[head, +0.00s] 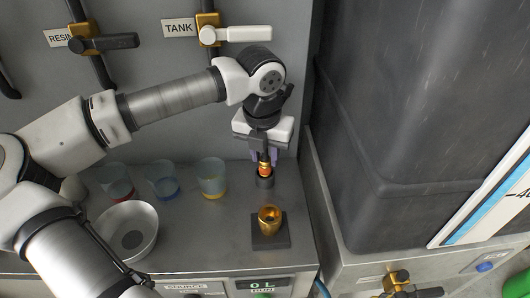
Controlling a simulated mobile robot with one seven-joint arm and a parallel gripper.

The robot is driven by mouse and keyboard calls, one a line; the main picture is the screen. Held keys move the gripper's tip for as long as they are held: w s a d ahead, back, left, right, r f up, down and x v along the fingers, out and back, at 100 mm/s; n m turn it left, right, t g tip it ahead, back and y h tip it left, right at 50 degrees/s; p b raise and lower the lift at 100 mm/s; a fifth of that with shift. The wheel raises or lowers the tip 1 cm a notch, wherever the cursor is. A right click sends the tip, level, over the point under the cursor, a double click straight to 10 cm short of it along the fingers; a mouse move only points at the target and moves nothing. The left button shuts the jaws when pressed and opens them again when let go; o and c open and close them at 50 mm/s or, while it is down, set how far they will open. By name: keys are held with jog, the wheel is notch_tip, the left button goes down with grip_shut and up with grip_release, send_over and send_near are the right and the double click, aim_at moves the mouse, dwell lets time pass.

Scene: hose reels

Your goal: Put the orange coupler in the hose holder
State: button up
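A brass fitting (270,218) on a dark square plate (272,242) stands apart, nearer the counter front.
Beakers with red (116,182), blue (163,181) and yellow (212,179) bases and a metal bowl (129,231) are left on the counter. Valves labelled TANK (209,30) and RESIN (84,42) are on the wall behind. A large dark tank (410,110) stands at right.

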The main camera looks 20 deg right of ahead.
aim_at(264, 162)
jog(key=o, duration=0.3)
jog(key=shift+r, duration=0.1)
jog(key=shift+r+p, duration=0.3)
jog(key=shift+p, duration=0.05)
jog(key=r, duration=0.6)
jog(key=shift+s+a+r, duration=0.25)
jog(key=shift+s+r, duration=0.1)
jog(key=shift+r, duration=0.2)
